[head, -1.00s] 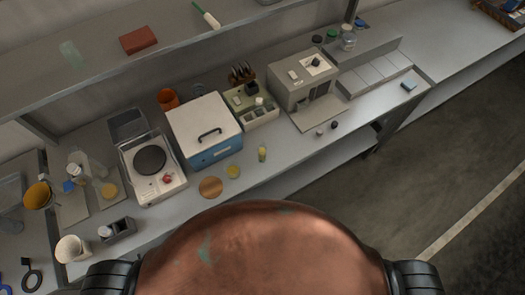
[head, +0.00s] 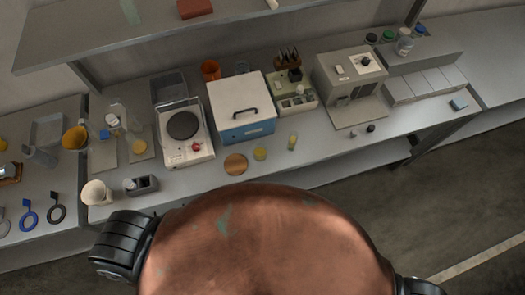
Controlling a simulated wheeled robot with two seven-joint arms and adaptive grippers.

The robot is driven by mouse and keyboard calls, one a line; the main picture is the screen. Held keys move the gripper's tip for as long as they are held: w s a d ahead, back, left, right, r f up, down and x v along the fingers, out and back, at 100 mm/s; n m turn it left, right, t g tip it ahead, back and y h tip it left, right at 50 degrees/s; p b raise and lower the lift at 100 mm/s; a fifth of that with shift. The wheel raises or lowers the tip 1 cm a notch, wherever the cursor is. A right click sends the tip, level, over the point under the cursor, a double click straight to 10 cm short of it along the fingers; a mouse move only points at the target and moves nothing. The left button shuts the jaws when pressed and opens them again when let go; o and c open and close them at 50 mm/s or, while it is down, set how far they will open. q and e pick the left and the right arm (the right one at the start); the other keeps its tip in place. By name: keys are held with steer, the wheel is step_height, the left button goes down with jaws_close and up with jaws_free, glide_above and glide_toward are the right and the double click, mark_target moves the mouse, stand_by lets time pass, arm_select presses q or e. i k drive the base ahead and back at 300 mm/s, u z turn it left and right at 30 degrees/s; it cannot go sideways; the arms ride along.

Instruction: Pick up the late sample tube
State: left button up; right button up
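A small upright tube with yellowish contents (head: 292,143) stands near the front edge of the bench, right of a yellow disc (head: 260,154). A small rack block (head: 297,103) behind it has pale items in its slots. A small grey holder (head: 147,184) with a pale item beside or in it sits at the front left. No label is readable, so I cannot tell which thing is the late sample tube. Neither of my grippers shows in the head view.
A blue and white lidded box (head: 240,108), a hotplate-like device (head: 185,135) and a grey instrument (head: 350,82) stand along the bench. A shelf (head: 150,40) overhangs the back. Open floor (head: 420,205) lies at right.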

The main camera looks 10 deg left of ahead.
mark_target(294, 136)
steer(key=u, duration=1.15)
steer(key=k, duration=0.9)
steer(key=z, duration=1.8)
